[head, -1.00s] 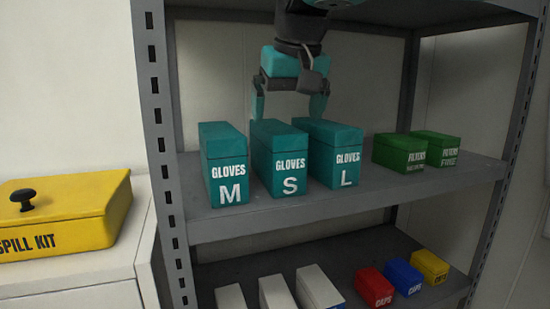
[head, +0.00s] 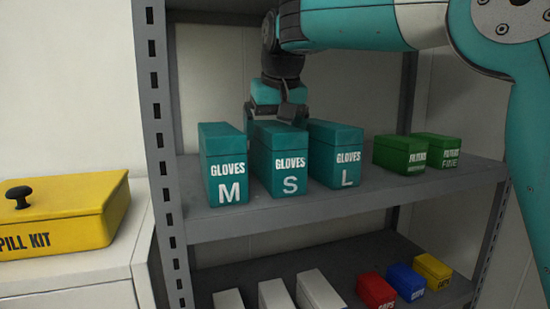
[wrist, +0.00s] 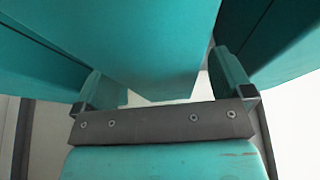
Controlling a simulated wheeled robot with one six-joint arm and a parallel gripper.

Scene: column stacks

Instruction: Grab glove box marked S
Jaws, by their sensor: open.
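The teal glove box marked S (head: 290,165) stands upright on the upper shelf, between the box marked M (head: 228,170) and the box marked L (head: 338,158).
Green filter boxes (head: 400,153) stand to the right on the upper shelf (head: 370,200). The lower shelf holds white, red, blue and yellow boxes. A rack post (head: 160,150) and a yellow spill kit (head: 65,215) are at left.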

